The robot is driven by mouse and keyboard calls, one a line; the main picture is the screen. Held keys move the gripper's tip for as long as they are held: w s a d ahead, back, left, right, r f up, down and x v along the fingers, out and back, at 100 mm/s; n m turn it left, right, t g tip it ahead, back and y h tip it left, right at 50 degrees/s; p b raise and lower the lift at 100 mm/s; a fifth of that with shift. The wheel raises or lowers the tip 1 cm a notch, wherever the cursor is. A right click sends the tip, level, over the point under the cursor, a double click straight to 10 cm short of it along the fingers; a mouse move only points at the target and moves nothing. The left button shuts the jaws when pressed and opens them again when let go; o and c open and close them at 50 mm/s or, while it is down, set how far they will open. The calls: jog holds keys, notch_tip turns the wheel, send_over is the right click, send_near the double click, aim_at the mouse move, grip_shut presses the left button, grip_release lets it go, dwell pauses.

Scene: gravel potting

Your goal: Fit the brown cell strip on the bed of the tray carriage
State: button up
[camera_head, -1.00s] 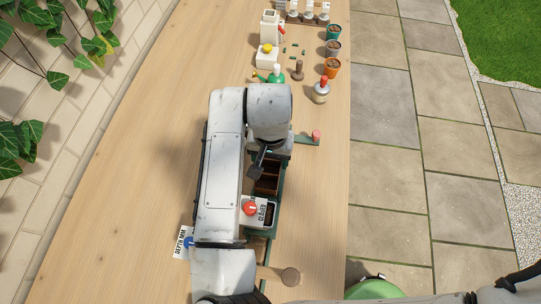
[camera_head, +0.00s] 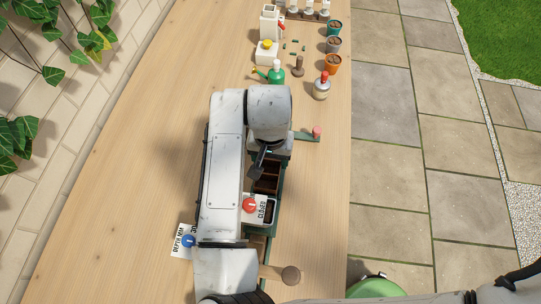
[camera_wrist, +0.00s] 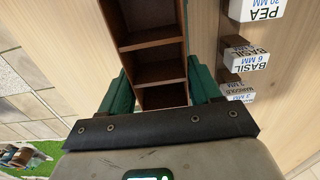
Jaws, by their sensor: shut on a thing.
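The brown cell strip (camera_wrist: 152,42) runs lengthwise up the middle of the wrist view, with several open cells divided by thin walls. My gripper (camera_wrist: 160,88) is shut on it, with a green finger on each side of its near end. In the head view the strip (camera_head: 266,183) shows in part beside my arm, and my fingers are hidden under the wrist. The tray carriage's green edge (camera_head: 280,185) shows along the strip's right side. I cannot tell whether the strip rests on the bed or is just above it.
A white unit with a red knob (camera_head: 249,204) and the word CLOSED stands just below the strip. A blue-knobbed depth dial (camera_head: 188,240) is at its left. Labelled blocks, including PEA (camera_wrist: 257,9), line the wrist view's right. A green watering can (camera_head: 276,73) and pots stand farther back.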

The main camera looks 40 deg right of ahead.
jog(key=shift+f+b, duration=0.55)
jog(key=shift+f, duration=0.5)
dwell(0.7)
jog(key=o, duration=1.1)
jog(key=shift+s+d+f, duration=0.1)
jog(key=shift+f, duration=0.05)
jog(key=shift+r+p, duration=3.05)
jog(key=shift+r, duration=0.65)
